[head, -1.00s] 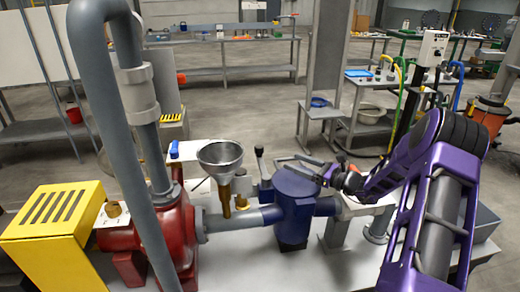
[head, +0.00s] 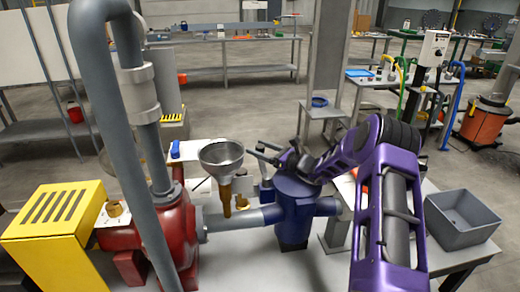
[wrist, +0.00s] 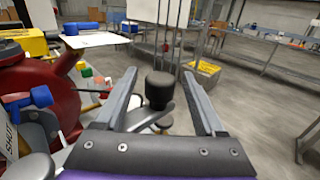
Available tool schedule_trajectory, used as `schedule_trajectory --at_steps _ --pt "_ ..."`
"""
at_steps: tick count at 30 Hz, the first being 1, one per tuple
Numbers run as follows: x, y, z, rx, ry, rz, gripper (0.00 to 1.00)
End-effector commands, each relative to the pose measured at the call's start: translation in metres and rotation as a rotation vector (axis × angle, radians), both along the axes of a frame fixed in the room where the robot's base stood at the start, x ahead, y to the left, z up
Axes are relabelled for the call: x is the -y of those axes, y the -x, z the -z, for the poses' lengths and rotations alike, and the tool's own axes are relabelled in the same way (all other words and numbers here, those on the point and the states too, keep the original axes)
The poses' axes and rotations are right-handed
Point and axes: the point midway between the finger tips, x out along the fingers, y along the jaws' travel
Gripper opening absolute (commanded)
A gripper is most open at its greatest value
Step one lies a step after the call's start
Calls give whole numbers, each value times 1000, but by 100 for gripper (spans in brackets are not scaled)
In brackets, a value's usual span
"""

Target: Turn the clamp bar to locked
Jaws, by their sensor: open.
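A black knob (wrist: 160,88) on a grey lever arm (wrist: 150,116), seemingly the clamp bar, stands upright between my gripper's fingers in the wrist view. My gripper (wrist: 160,74) is open, with a finger on each side of the knob and visible gaps; I see no contact. In the head view, my gripper (head: 264,152) is over the back left edge of the blue filter housing (head: 293,217), and my arm hides much of the housing's top. The bar's pivot is hidden, and I cannot read its locked position.
A metal funnel (head: 221,158) stands left of the housing, close to my gripper. A red pump (head: 172,235) and a tall grey pipe (head: 125,140) are further left. A grey bin (head: 462,218) is at the right. The floor behind the bench is open.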

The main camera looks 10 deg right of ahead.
Motion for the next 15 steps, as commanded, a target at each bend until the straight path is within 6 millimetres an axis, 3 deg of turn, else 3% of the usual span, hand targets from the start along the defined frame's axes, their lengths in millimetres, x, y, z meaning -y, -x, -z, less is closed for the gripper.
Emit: schedule_trajectory --at_steps 4,15 --pt "0 0 0 0 0 0 71" --pt "1 0 0 0 0 0 5"
